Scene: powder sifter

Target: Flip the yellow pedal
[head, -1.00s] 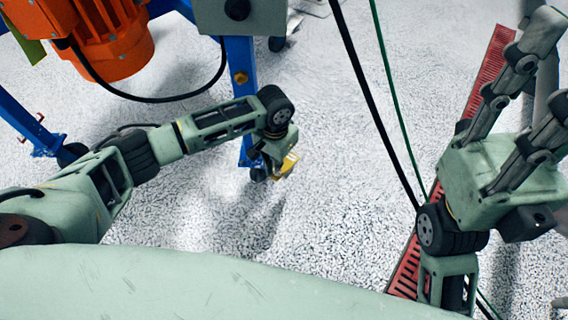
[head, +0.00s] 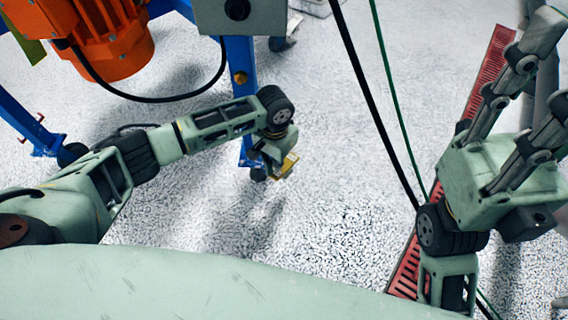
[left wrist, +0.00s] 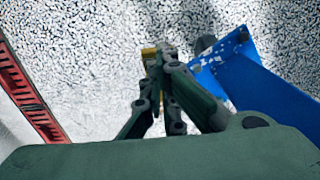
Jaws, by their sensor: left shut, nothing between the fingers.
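The yellow pedal (head: 289,164) shows as a small yellow piece low beside a blue leg, partly hidden by my left gripper. My left gripper (head: 272,168) is right at the pedal, pointing down, with its fingertips partly hidden in the head view. In the left wrist view, the fingers (left wrist: 165,58) are together with nothing between them. The yellow pedal (left wrist: 149,54) shows at their tips, close to or touching them; I cannot tell which. My right gripper (head: 552,65) is at the right edge with its fingers spread, empty and far from the pedal.
The blue frame leg (head: 244,80) stands beside my left gripper, and it also shows in the left wrist view (left wrist: 250,75). An orange motor (head: 112,45) hangs at upper left. Black and green cables cross the middle right. A red grating (head: 490,70) lies right. The speckled floor between is clear.

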